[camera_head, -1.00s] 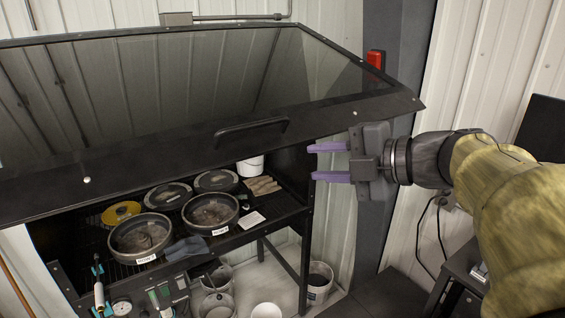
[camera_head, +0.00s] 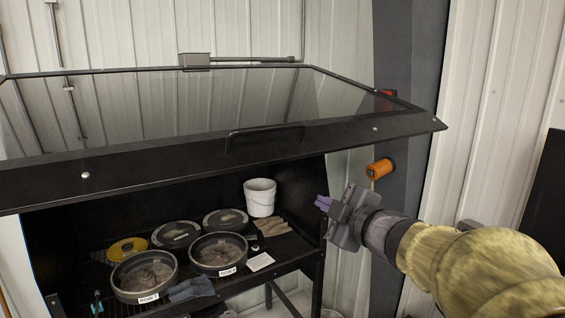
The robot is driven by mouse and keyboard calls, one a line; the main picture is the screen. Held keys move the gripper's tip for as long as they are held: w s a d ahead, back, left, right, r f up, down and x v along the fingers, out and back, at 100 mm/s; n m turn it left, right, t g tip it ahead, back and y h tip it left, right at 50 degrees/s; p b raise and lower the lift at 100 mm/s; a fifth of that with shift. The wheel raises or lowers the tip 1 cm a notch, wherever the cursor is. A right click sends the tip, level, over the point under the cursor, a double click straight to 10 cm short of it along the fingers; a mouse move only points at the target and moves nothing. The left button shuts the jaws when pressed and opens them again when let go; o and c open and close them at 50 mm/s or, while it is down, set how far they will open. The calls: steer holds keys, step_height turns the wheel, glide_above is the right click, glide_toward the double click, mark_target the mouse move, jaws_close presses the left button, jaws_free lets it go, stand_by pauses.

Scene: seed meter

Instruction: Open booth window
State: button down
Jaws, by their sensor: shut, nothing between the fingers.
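The booth window (camera_head: 170,165) is a clear pane in a black frame. It is tilted up, with a wide gap below its front edge showing the booth's inside. Its black bar handle (camera_head: 265,133) is on the front rail.
An orange cylinder (camera_head: 380,168) and a partly hidden red box (camera_head: 389,94) are on the dark post (camera_head: 400,60).

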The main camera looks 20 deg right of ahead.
step_height(320, 180, down, 20)
steer(key=m+g+h+b, duration=0.4)
steer(key=m+g+h, duration=0.1)
steer(key=m, duration=0.4)
steer(key=s+a+f+m+g+b, duration=0.1)
steer(key=s+a+f+m+g, duration=0.1)
steer(key=s+a+f+g, duration=0.2)
steer(key=s+a+f+m+g+y+b, duration=0.1)
steer(key=s+a+f+m+g, duration=0.2)
steer(key=s+f, duration=0.7)
step_height(320, 180, down, 3)
steer(key=shift+s+a+f+g, duration=0.15)
steer(key=shift+a+g, duration=0.65)
steer(key=shift+a, duration=0.05)
